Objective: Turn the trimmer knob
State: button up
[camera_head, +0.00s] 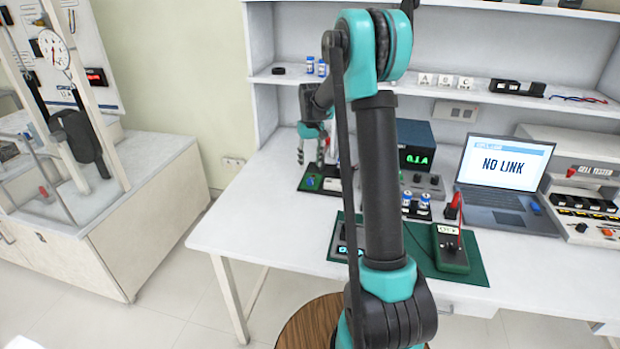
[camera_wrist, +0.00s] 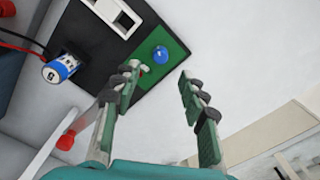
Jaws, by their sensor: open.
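The blue round knob (camera_wrist: 160,55), which looks like the trimmer knob, sits on the green part of a small board (camera_wrist: 176,62). In the head view the knob (camera_head: 310,182) shows as a small blue dot on the board (camera_head: 329,186) at the left of the bench. My gripper (camera_head: 311,153) is above that board, fingers pointing down. In the wrist view my gripper (camera_wrist: 158,82) is open and empty; the knob shows beyond the gap between the fingertips, apart from them. A small red part beside the left finger is partly hidden.
A blue-and-white cylinder (camera_wrist: 62,68) lies close to the board's dark part. A white slotted block (camera_wrist: 112,14) is on the board. Behind stands a dark box with a green display (camera_head: 416,140). The laptop (camera_head: 506,170) reads NO LINK. A meter (camera_head: 450,250) lies on a green mat (camera_head: 474,272).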

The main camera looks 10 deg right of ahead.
aim_at(310, 179)
notch_tip(310, 179, down, 8)
jog(key=shift+r, duration=0.25)
grip_shut()
dwell(0.3)
